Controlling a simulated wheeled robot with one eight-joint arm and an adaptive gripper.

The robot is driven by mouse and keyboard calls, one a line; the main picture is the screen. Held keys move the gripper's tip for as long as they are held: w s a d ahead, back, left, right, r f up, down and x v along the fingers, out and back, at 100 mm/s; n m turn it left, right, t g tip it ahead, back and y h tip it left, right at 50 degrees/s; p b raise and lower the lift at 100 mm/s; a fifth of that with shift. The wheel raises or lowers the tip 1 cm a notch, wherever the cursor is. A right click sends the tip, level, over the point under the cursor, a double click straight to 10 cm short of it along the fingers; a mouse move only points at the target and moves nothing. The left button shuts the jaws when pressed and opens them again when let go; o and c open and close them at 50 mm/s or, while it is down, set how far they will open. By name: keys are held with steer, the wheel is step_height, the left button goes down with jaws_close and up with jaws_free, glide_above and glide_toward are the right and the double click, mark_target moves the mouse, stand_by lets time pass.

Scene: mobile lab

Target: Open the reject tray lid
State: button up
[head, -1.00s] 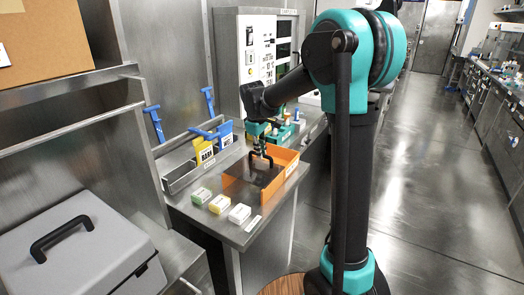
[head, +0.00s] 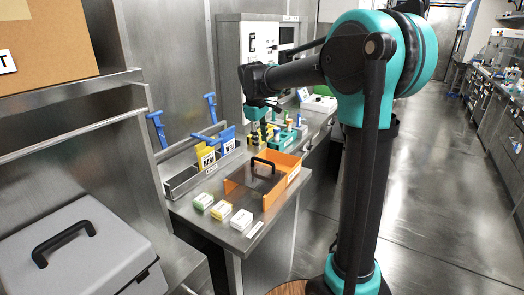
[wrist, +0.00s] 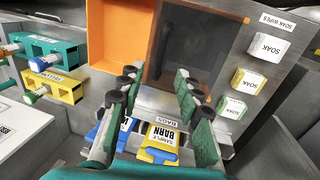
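The reject tray is an orange box (head: 291,177) on the steel bench in the head view. Its dark see-through lid (head: 250,181), with a black arched handle (head: 264,164), covers the near-left part; the orange far-right part is uncovered. In the wrist view the open orange part (wrist: 115,35) is at top left and the lid (wrist: 205,40) beside it on the right. The handle is hard to make out there. My gripper (wrist: 155,82) is open and empty. In the head view it hangs above and behind the tray, apart from the handle, its fingers partly unclear.
Three small soak wipe boxes (head: 222,210) stand in front of the tray. A steel rack (head: 182,180) with yellow and blue bags is at left. Green and yellow vial holders (wrist: 45,50) are beyond the tray. A grey case (head: 75,250) sits at the near left.

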steer(key=r, duration=0.3)
steer(key=shift+s+a+r, duration=0.2)
steer(key=shift+s, duration=0.1)
steer(key=shift+f, duration=0.1)
steer(key=s+d+f+m+t, duration=0.1)
steer(key=s+d+f+m, duration=0.4)
steer(key=s+f, duration=0.6)
steer(key=s+d+f+m+t+y, duration=0.1)
steer(key=s+d+f+m, duration=0.4)
steer(key=s+d+f, duration=0.4)
steer(key=s+f, duration=0.3)
steer(key=s, duration=0.4)
steer(key=shift+d+m, duration=0.15)
steer(key=shift+m, duration=0.25)
